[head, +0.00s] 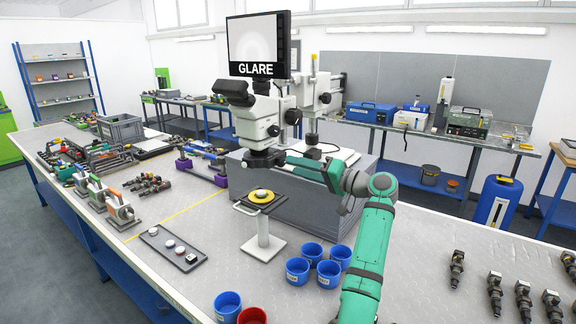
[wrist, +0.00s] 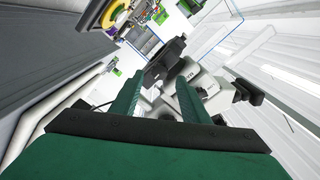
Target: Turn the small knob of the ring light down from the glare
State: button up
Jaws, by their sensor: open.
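The white microscope (head: 258,122) stands on the bench with a monitor (head: 258,45) above it reading "GLARE" over a pale, washed-out picture. The dark ring light (head: 264,158) sits under the microscope's lens. In the wrist view a dark part (wrist: 166,58), probably the ring light, lies just beyond the fingertips, with the white microscope body (wrist: 205,95) to the right. My gripper (head: 290,161) reaches in from the right beside the ring light. In the wrist view its green fingers (wrist: 159,82) are apart with nothing clearly held between them.
Below the lens, a small stand (head: 263,240) carries a yellow disc (head: 261,197). A grey block (head: 295,205) stands behind it. Several blue cups (head: 297,270) and a red cup (head: 252,315) are in front. A dark tray (head: 172,250) lies at left.

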aim_at(284, 163)
jog(key=shift+x, duration=1.95)
grip_shut()
jog(key=c, duration=1.1)
grip_release()
jog(key=shift+o, duration=0.2)
jog(key=n, duration=0.4)
jog(key=shift+n, duration=2.4)
